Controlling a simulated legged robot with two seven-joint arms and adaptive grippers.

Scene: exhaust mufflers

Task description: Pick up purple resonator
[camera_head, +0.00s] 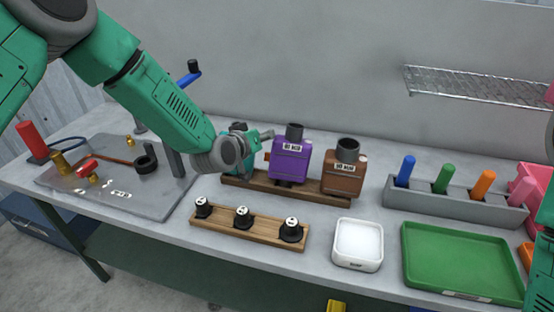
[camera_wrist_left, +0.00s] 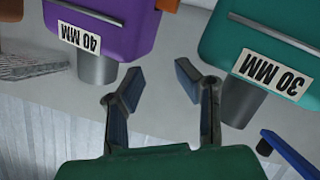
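The purple resonator (camera_head: 290,160) stands upright on a wooden rack (camera_head: 325,196), with a grey pipe on top. In the left wrist view the purple resonator (camera_wrist_left: 105,22) is upside down at upper left, labelled "40 MM". My left gripper (camera_wrist_left: 158,82) is open and empty, its fingers apart, between the purple resonator and a teal one (camera_wrist_left: 265,35) labelled "30 MM". In the head view my left gripper (camera_head: 264,136) is just left of the purple resonator, and the wrist partly hides the teal one. My right gripper is not in view.
A brown resonator (camera_head: 343,175) stands right of the purple one. In front are a wooden strip (camera_head: 262,232) with black pieces, a white tray (camera_head: 358,264) and a green tray (camera_head: 460,260). A grey holder (camera_head: 430,204) carries coloured pegs. A wire shelf (camera_head: 480,86) hangs at the back.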

